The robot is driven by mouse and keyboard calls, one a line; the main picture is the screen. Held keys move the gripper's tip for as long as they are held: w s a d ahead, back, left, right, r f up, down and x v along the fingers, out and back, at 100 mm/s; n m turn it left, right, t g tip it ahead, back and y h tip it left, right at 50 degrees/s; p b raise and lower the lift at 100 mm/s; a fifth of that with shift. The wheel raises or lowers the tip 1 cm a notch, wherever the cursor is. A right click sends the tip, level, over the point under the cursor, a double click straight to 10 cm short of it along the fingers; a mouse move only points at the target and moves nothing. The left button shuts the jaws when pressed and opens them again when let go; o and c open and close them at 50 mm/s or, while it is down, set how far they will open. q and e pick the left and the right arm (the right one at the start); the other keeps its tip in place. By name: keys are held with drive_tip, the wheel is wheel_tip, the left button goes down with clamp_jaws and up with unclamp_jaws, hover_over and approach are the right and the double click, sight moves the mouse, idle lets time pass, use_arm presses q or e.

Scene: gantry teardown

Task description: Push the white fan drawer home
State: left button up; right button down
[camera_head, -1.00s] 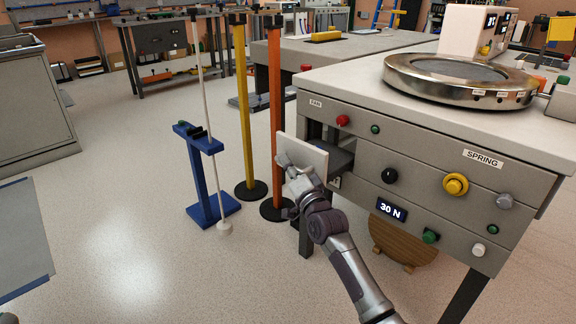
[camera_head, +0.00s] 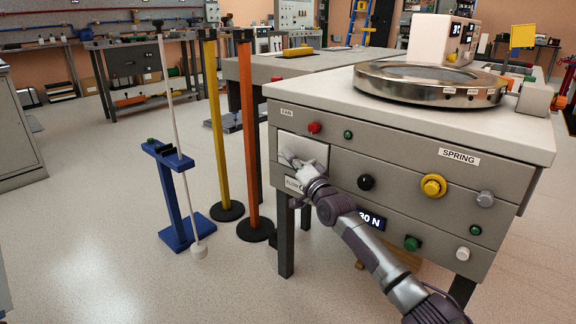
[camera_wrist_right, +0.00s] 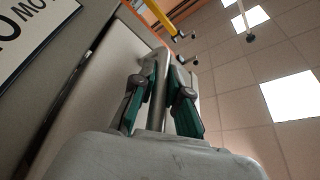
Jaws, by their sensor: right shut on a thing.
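The white fan drawer (camera_head: 312,148) is in the left end of the grey bench front, under the FAN label. Its white front looks flush or nearly flush with the panel; any small gap is hard to tell. My right gripper (camera_head: 291,158) is at the drawer front, coming from the lower right. In the right wrist view my right gripper (camera_wrist_right: 160,97) is shut on a grey bar handle (camera_wrist_right: 157,88), beside the pale drawer front (camera_wrist_right: 102,85). My arm covers the lower right part of the drawer in the head view. My left gripper is not in view.
The bench front carries knobs, a SPRING label (camera_head: 459,156) and a force display (camera_head: 371,218). A round metal ring (camera_head: 430,83) is on top. Yellow (camera_head: 217,130) and orange (camera_head: 248,130) posts and a blue stand (camera_head: 172,195) stand left. Floor in front is clear.

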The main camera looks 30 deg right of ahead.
drive_tip(key=shift+d+r, duration=0.1)
drive_tip(key=shift+d, duration=0.1)
drive_tip(key=c, duration=1.2)
unclamp_jaws()
drive_tip(key=shift+d, duration=0.1)
drive_tip(key=shift+f, duration=0.2)
drive_tip(key=shift+s+f, duration=0.1)
drive_tip(key=shift+s, duration=0.15)
drive_tip(key=v, duration=1.1)
drive_tip(key=shift+s, duration=0.2)
